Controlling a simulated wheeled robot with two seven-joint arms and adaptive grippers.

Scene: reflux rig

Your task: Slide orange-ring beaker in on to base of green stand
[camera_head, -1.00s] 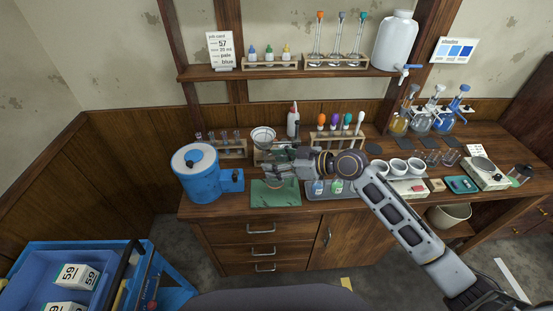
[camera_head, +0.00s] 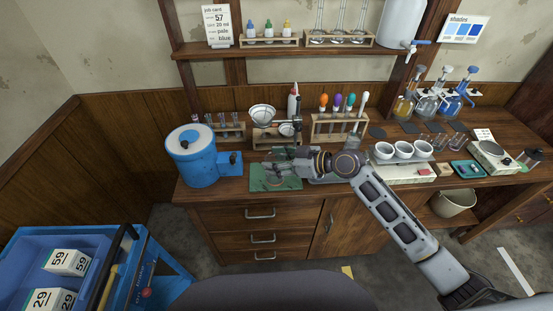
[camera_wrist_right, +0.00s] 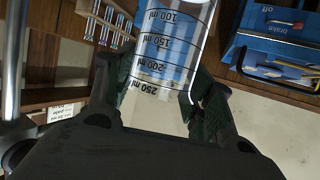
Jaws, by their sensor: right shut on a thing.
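My right gripper (camera_head: 278,166) is over the green mat (camera_head: 262,184) on the bench. In the right wrist view the right gripper (camera_wrist_right: 168,95) is shut on a clear graduated beaker (camera_wrist_right: 168,45) with marks from 100 to 250 ml. The beaker lies between the two dark fingers. No orange ring can be made out on it. In the head view the gripper and arm largely hide the beaker. I cannot clearly pick out a green stand or its base. A grey metal rod (camera_wrist_right: 14,60) shows at the left of the wrist view. My left gripper is not in view.
A blue canister (camera_head: 190,158) stands left of the mat. Behind are a wooden stand with a white bowl (camera_head: 263,112) and a rack of colored droppers (camera_head: 341,125). White cups (camera_head: 403,150) stand to the right. A blue cart (camera_head: 35,255) is at lower left.

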